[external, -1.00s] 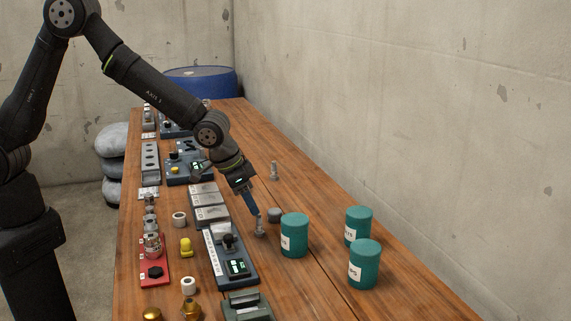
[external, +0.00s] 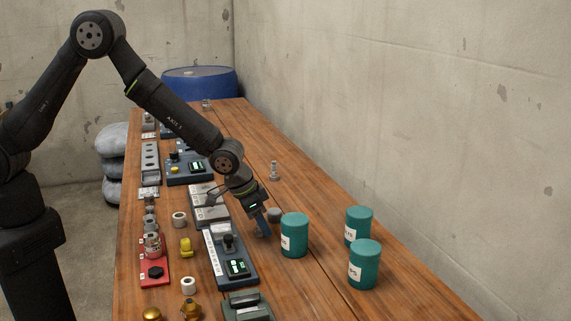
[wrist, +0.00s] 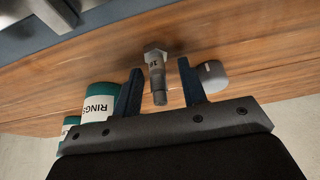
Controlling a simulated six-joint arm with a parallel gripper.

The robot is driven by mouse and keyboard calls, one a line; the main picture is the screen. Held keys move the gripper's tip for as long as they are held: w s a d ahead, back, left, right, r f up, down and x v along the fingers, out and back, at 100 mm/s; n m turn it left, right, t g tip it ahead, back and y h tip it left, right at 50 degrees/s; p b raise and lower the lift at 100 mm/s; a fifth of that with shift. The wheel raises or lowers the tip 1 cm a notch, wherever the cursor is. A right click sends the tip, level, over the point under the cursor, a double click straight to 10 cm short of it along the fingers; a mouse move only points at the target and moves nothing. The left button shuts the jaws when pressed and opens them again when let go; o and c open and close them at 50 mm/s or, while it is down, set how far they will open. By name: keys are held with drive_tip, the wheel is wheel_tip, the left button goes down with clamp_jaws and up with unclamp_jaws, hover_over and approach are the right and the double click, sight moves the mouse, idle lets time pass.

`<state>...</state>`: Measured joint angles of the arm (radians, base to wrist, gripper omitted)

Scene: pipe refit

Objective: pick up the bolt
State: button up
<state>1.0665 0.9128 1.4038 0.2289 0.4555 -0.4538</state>
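A grey metal bolt (wrist: 156,72) with a hex head stands between my gripper's two blue fingers in the wrist view. Bare gaps show on both sides of it, so my gripper (wrist: 160,90) is open around it, not touching. In the external view, my gripper (external: 262,222) is low over the wooden table, left of the nearest teal jar, and its fingers mostly hide this bolt. Another similar bolt (external: 274,171) stands on the table farther back.
A teal jar (external: 294,236) labelled RINGS in the wrist view (wrist: 99,112) stands close beside my gripper. A small grey round part (external: 275,214) is also near. Two more teal jars (external: 358,226) (external: 365,265) stand to the right. A blue panel (external: 236,268) lies left.

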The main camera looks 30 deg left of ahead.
clamp_jaws()
